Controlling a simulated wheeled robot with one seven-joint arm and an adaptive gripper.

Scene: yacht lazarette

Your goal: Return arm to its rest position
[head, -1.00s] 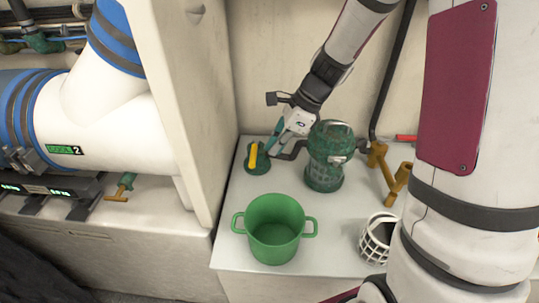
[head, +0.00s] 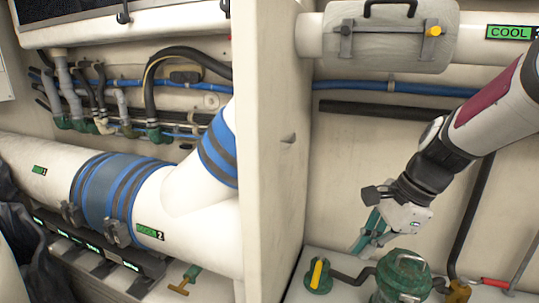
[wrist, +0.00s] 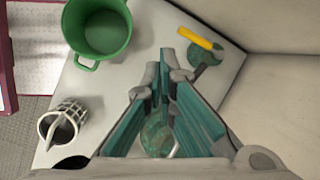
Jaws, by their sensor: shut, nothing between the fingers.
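My gripper (head: 364,243) hangs from the arm at the right of the head view, with teal fingers pointing down and left. It is shut and empty, above the shelf and clear of it. In the wrist view the fingertips (wrist: 160,66) are together, with nothing between them. A green strainer (head: 403,278) stands below and to the right of the gripper in the head view. In the wrist view its green top (wrist: 156,133) shows partly behind the fingers. A green valve with a yellow handle (head: 318,274) is below and left of the gripper.
In the wrist view, a green pot (wrist: 98,28) and a white lattice basket (wrist: 62,122) stand on the pale shelf (wrist: 100,93).

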